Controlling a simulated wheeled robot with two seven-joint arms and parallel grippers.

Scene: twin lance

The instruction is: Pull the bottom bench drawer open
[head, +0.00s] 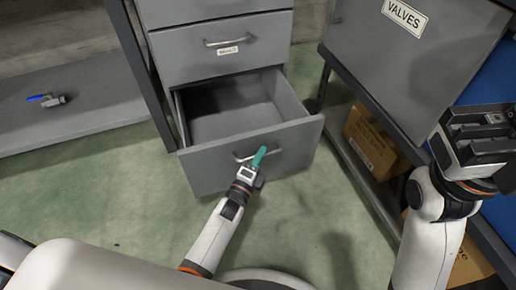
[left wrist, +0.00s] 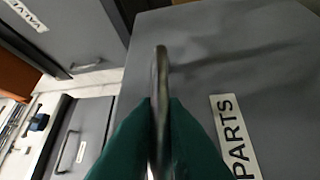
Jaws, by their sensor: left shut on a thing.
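The grey bottom bench drawer (head: 215,170) stands out from the bench, and its inside shows empty. Its metal handle (head: 240,157) is on the front face. My left gripper (head: 259,157), with teal fingertips, is at this handle. In the left wrist view the handle (left wrist: 160,75) runs between the two green fingers (left wrist: 160,130), which are shut on it. A PARTS label (left wrist: 236,140) is beside it on the drawer front. My right gripper (head: 478,135) is raised at the right, away from the drawer; its fingers are not clear.
A closed drawer (head: 225,60) with a handle and label is above the open one. A VALVES cabinet (head: 400,50) stands to the right, over a shelf with cardboard boxes (head: 372,140). A blue-handled valve (head: 47,100) lies on the left shelf. Green floor (head: 110,200) is clear in front.

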